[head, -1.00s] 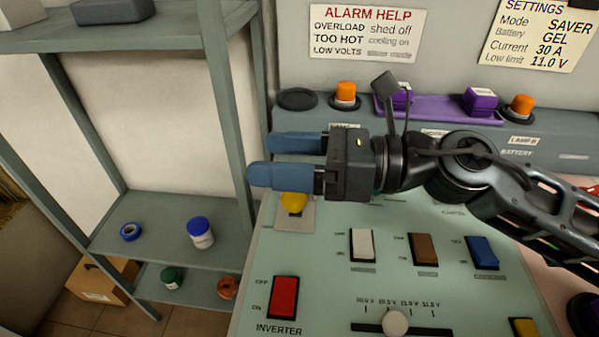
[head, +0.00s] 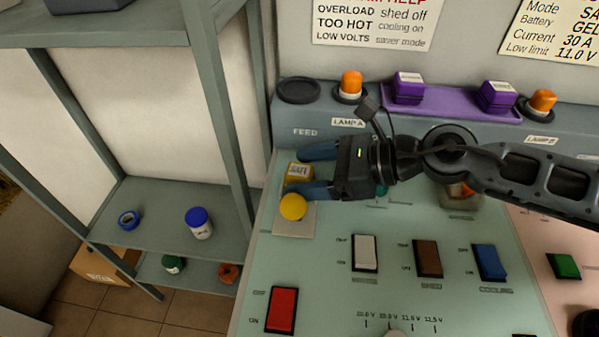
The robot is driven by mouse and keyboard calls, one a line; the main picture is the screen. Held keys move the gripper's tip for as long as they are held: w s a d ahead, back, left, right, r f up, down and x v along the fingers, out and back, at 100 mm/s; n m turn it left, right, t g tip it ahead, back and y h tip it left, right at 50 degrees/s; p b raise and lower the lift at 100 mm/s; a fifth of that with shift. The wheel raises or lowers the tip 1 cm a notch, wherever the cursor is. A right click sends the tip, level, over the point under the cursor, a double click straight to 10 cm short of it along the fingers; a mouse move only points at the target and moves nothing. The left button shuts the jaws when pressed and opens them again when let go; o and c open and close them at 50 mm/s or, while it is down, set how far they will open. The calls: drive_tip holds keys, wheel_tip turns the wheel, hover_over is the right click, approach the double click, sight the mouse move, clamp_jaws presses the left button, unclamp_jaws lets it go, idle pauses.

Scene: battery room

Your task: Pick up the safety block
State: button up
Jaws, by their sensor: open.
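A small yellow block (head: 298,172) with a pale label, which seems to be the safety block, stands on the green panel at its far left. Its label is too small to read surely. My gripper (head: 305,172) is open and points left, with one blue finger behind the block and one in front. The block shows in the gap at the fingertips. The front finger hides its lower part, and I cannot tell whether either finger touches it. A yellow round knob (head: 293,207) on a pale plate is just in front of the near finger.
A purple tray (head: 440,109) with two purple blocks (head: 409,88) (head: 498,96) lies on the back ledge between orange lamps (head: 350,84) (head: 541,101). White (head: 365,252), brown (head: 428,257), blue (head: 490,262) and red (head: 282,309) switches stand on the panel. A grey shelf (head: 160,225) is at left.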

drive_tip(key=shift+a+f, duration=0.2)
drive_tip(key=shift+a, duration=0.3)
drive_tip(key=c, duration=1)
drive_tip(key=shift+c, duration=0.4)
drive_tip(key=shift+r, duration=0.1)
